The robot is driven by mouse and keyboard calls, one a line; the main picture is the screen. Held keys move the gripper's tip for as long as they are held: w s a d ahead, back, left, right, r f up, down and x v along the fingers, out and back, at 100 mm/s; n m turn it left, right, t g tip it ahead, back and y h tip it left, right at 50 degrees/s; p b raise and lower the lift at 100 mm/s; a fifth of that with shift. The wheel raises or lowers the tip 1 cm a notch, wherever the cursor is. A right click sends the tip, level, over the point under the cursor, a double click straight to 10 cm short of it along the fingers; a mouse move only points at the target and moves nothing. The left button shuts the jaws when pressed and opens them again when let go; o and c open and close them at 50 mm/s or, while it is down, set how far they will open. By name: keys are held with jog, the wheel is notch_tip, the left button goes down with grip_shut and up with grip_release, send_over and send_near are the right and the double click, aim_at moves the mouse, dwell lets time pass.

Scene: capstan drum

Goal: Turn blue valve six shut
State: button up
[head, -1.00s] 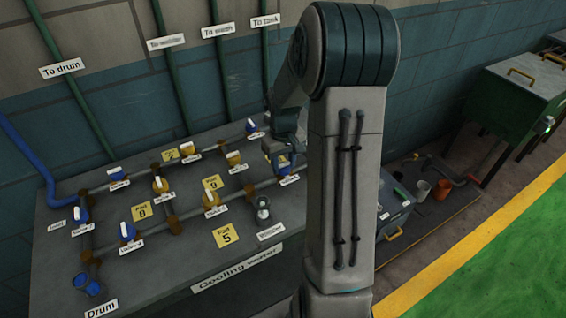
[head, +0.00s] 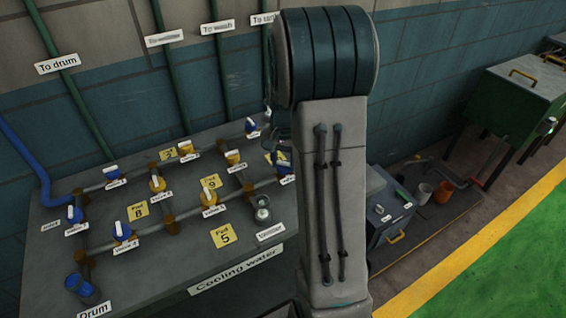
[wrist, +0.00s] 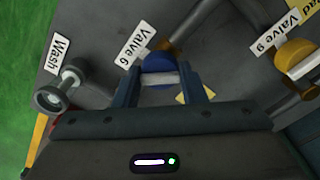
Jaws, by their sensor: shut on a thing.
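The blue valve (wrist: 158,64) with the "Valve 6" label (wrist: 135,43) sits between my two fingers in the wrist view. Its white lever (wrist: 160,79) spans the gap, with a finger at each end. My gripper (wrist: 163,82) is shut on this lever. In the head view the blue valve (head: 285,169) shows just left of my arm, at the right end of the front pipe run. My arm hides much of my gripper there, and the lever's angle to the pipe is unclear.
Yellow valve 9 (wrist: 296,55) is to the right in the wrist view, and the wash fitting (wrist: 58,92) to the left. Several blue and yellow valves stand on the grey bench (head: 150,268). A grey box (head: 388,215) is right of my arm.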

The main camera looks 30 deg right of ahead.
jog(key=m, duration=0.4)
jog(key=shift+m, duration=0.3)
jog(key=shift+m+p, duration=0.5)
jog(key=shift+m, duration=1.4)
jog(key=o, duration=1)
jog(key=shift+r, duration=0.1)
notch_tip(320, 180, up, 14)
jog(key=shift+f, duration=0.2)
